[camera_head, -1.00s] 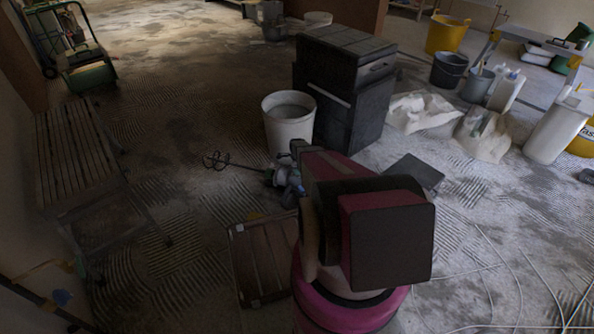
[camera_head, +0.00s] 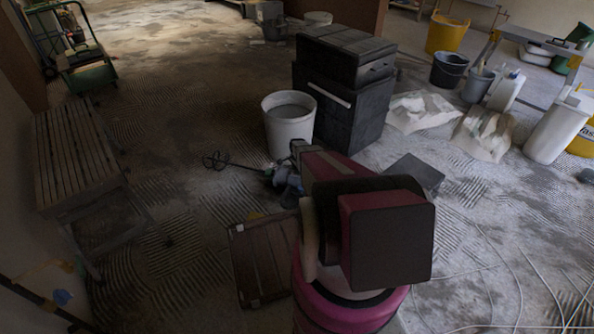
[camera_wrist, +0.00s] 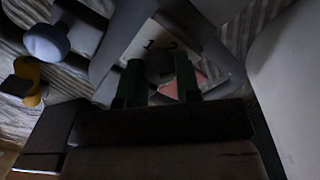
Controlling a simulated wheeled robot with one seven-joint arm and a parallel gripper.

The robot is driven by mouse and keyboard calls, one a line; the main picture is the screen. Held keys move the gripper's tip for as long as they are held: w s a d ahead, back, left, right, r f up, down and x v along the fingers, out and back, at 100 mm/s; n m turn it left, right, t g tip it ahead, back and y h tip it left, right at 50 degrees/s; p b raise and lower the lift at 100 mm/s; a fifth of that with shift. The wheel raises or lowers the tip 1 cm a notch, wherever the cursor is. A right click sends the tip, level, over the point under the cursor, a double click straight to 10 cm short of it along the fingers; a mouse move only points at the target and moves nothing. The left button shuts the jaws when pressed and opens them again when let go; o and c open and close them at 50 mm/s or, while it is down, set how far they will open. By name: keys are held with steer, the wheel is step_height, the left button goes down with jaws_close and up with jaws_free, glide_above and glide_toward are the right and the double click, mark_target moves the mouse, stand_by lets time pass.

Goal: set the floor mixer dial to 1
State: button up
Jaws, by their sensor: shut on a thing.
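The floor mixer (camera_head: 289,184) is a small blue-grey machine with a dark whisk (camera_head: 216,160) reaching out to its left. It lies on the floor in front of the white bucket, partly hidden by my arm. In the wrist view, my gripper (camera_wrist: 159,82) has its two dark green fingers on either side of a dark round dial (camera_wrist: 160,66), shut on it. The dial sits on a pale panel (camera_wrist: 150,46) with small dark marks above it and a reddish patch below right. The dim light hides the dial's pointer and I cannot read its setting. The head view does not show my gripper.
A white bucket (camera_head: 289,126) and stacked black tool boxes (camera_head: 342,90) stand behind the mixer. A slatted bench (camera_head: 75,152) is at left, and a brown slatted panel (camera_head: 262,262) lies in front. Bags, buckets and cables occupy the right. Ridged floor is clear at centre left.

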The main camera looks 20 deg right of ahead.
steer(key=n, duration=0.4)
steer(key=shift+n, duration=0.3)
steer(key=n, duration=0.4)
steer(key=shift+n, duration=0.3)
steer(key=n, duration=0.4)
steer(key=shift+n, duration=2.5)
steer(key=o, duration=0.9)
steer(key=shift+o, duration=0.2)
steer(key=shift+r, duration=0.1)
step_height(320, 180, up, 11)
